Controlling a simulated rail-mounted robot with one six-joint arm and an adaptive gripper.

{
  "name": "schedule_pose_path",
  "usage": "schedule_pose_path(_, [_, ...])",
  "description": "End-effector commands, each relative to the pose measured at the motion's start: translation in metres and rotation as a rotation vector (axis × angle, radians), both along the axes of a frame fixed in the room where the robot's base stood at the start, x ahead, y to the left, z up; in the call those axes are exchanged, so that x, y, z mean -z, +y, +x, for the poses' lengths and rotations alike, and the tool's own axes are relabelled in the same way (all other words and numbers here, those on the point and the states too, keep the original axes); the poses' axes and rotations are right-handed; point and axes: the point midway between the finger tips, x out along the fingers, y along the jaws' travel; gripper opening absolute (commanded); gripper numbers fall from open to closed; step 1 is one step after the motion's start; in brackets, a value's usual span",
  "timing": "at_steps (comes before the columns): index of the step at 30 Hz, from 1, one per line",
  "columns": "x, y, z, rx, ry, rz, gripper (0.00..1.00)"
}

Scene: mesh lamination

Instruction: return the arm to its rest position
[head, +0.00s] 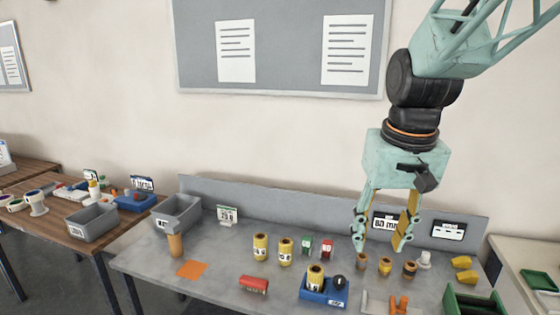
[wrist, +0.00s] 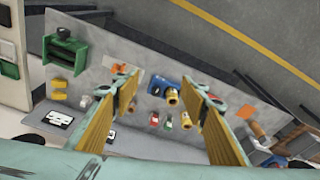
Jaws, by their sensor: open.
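My gripper (head: 381,243) hangs fingers-down from my arm above the right part of the grey workbench (head: 150,262). Its two fingers stand wide apart with nothing between them. In the wrist view my gripper (wrist: 159,88) also shows open, with ribbed yellow inner pads.
A blue tray (head: 323,297) holds a yellow cylinder and a dark knob. A green bin (head: 470,302) is front right. A low back panel (head: 310,211) edges the bench.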

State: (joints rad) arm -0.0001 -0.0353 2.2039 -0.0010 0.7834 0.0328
Motion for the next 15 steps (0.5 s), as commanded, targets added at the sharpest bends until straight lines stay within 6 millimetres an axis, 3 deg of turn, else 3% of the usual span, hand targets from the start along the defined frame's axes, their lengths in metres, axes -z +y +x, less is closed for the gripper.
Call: schedule_pose_path(15, [-0.028, 0.0, -0.083, -0.011, -0.051, -0.003, 0.4])
